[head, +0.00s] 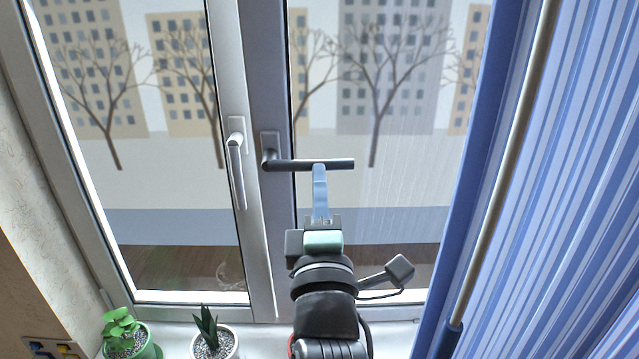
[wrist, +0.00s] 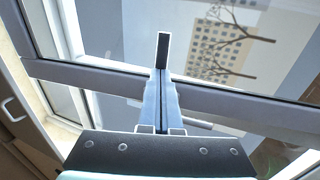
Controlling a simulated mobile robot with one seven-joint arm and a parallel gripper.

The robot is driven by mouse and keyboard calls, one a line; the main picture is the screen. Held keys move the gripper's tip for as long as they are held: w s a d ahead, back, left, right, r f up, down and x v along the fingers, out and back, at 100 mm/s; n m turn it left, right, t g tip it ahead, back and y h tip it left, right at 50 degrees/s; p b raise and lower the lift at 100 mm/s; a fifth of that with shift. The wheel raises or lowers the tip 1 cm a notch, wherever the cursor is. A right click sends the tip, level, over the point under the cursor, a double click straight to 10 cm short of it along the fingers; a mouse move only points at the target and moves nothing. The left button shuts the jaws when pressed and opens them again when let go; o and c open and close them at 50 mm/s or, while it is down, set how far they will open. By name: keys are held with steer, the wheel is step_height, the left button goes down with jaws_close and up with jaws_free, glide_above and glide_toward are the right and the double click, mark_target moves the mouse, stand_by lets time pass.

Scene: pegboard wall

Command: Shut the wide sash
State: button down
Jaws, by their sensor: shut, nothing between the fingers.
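The window has two sashes side by side. The right sash (head: 265,230) carries a dark lever handle (head: 335,165) that lies level, pointing right. The left sash (head: 222,75) carries a pale handle (head: 236,170) that hangs down. I cannot tell which sash is wider, because the curtain covers the right side, or whether a gap stands open between them. My gripper (head: 319,168) has its blue fingers together and empty, with the tips at the dark handle; I cannot tell if they touch. In the wrist view, the shut fingers (wrist: 161,75) reach towards a dark bar, probably this handle.
A blue striped curtain (head: 560,190) and a pole (head: 505,165) hang close on the right. Two potted plants stand on the sill at lower left: one in a green pot (head: 150,350), one in a white pot (head: 228,346). A switch panel (head: 52,348) is at bottom left.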

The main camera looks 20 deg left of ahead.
mark_target(318, 138)
steer(key=shift+g, duration=0.7)
steer(key=p+x, duration=0.1)
steer(key=x, duration=0.5)
steer(key=shift+w+d+r, duration=0.1)
steer(key=shift+r, duration=0.55)
